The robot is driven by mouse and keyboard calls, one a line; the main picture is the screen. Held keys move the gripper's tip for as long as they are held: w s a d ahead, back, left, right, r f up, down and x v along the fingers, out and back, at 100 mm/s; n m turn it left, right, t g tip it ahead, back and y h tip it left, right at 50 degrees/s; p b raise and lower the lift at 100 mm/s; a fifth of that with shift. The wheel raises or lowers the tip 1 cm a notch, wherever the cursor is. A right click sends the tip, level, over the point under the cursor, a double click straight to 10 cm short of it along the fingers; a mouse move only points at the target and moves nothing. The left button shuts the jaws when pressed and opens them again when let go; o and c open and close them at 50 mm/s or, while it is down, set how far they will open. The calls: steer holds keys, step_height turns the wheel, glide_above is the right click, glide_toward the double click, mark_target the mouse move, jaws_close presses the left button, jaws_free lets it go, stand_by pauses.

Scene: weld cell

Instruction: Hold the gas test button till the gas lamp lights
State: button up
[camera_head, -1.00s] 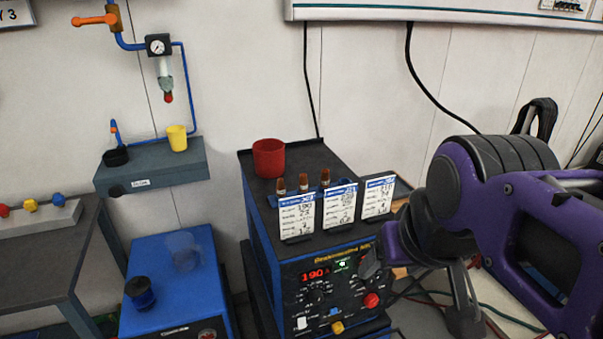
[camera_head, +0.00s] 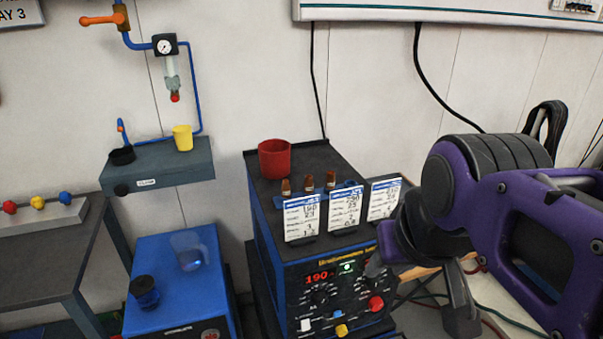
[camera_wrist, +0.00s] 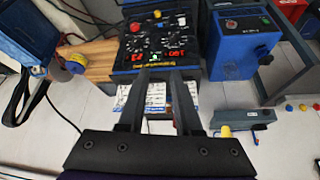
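The blue welder's front panel (camera_head: 325,298) shows a lit red "190" display (camera_head: 320,276), black knobs, a red button (camera_head: 376,303), a yellow button (camera_head: 341,330) and a white switch (camera_head: 306,325). A small green light (camera_head: 347,267) glows near the top of the panel. I cannot read which control is the gas test button or which light is the gas lamp.
Cards (camera_head: 345,206) and a red cup (camera_head: 275,158) stand on the welder's top. A wall shelf (camera_head: 160,170) holds a yellow cup (camera_head: 182,138). Cables lie at lower right.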

jaws_close()
stand_by(1.4)
